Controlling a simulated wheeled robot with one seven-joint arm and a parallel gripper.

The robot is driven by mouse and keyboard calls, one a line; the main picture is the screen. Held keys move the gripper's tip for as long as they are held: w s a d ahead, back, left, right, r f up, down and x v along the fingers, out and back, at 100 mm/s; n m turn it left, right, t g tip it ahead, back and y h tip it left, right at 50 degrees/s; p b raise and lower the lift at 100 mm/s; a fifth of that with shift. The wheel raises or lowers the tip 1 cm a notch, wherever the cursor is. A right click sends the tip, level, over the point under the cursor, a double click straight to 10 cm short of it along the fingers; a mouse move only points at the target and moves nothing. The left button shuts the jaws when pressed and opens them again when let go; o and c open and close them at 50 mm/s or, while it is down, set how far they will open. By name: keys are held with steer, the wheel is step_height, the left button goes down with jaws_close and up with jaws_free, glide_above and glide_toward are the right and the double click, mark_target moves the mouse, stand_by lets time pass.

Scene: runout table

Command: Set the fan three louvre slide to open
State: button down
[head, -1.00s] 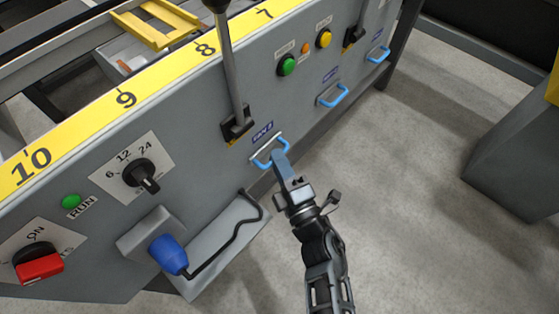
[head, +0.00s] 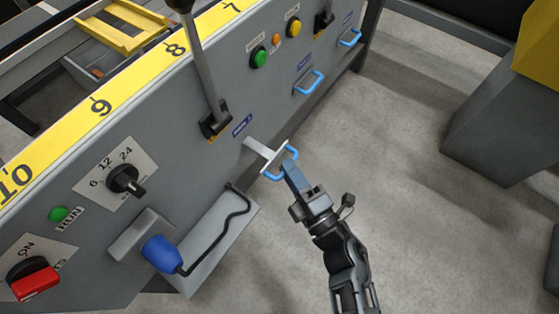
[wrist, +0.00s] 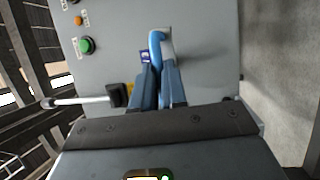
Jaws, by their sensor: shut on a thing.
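The louvre slide (head: 257,147) is a pale flat bar standing out from the grey panel, below a small blue label that is too small to read surely. Its blue handle (head: 292,151) is at the bar's outer end, well clear of the panel. My gripper (head: 288,168) is shut on this handle. In the wrist view the blue fingers of my gripper (wrist: 158,88) close on the handle (wrist: 155,42), whose far part shows above them. The fingers hide part of the handle.
Two more blue handles, a nearer one (head: 309,83) and a farther one (head: 350,37), sit farther along the panel. A tall lever (head: 207,85) rises above the slide. A blue plug (head: 162,253) with a black cable is at lower left.

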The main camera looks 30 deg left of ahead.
steer(key=c, duration=1.2)
jaws_free()
steer(key=shift+o, duration=0.2)
steer(key=v, duration=0.8)
steer(key=shift+p, duration=0.35)
